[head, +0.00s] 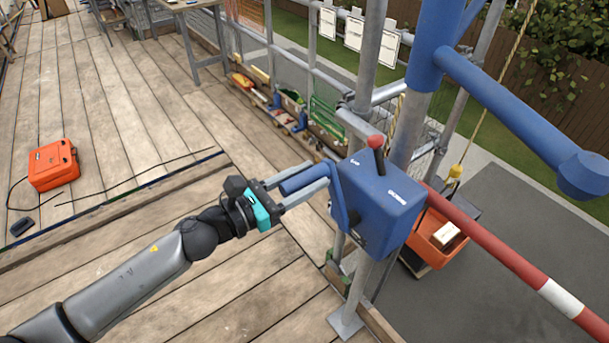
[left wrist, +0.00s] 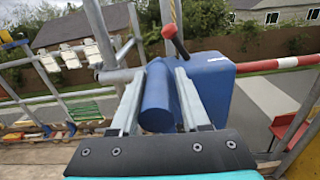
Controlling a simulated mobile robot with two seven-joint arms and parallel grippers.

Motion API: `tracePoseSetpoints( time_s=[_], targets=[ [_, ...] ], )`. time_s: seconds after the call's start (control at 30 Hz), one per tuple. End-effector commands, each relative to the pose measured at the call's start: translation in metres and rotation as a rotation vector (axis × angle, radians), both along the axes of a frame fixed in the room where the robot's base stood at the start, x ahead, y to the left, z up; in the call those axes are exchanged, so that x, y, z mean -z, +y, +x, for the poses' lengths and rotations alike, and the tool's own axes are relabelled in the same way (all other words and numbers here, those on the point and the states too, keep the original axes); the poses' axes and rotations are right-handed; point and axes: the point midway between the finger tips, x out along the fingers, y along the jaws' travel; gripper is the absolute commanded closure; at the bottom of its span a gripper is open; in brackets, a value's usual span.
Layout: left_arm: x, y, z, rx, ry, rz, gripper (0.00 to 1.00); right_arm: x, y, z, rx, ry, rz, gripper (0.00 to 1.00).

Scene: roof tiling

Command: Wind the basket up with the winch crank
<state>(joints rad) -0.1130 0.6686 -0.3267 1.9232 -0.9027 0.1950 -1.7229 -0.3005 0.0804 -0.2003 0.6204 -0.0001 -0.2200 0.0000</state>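The winch (head: 378,200) is a blue box on a grey post. Its crank (head: 339,195) is a blue arm on the box's left side, with a thick blue handle (head: 306,179). My left gripper (head: 316,175) has its two fingers on either side of this handle and looks shut on it. In the left wrist view, the handle (left wrist: 157,100) lies lengthwise between the fingers. A red-knobbed lever (head: 376,144) stands on top of the winch. The orange basket (head: 424,247), with a pale block inside, is beyond and below the winch, partly hidden by it. My right gripper is not in view.
A red-and-white bar (head: 510,258) runs right from the winch post. A blue boom (head: 520,115) reaches over the drop, where a rope with a yellow fitting (head: 455,172) hangs. An orange case (head: 53,165) lies on the planks at left. The planks near my arm are clear.

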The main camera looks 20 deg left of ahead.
Motion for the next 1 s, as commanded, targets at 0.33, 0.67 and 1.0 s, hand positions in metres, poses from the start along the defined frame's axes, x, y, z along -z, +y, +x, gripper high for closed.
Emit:
tracePoseSetpoints(
  time_s=[0.33, 0.67, 1.0],
  targets=[
    [0.000, -0.001, -0.001, 0.004, -0.002, 0.001, 0.33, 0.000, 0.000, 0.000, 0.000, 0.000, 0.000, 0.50],
    [0.001, 0.001, -0.002, 0.001, -0.002, 0.002, 0.33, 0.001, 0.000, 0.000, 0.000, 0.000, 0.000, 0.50],
    [0.004, 0.023, -0.031, 0.001, 0.003, 0.001, 0.33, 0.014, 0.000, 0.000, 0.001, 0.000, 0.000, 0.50]
  ],
)
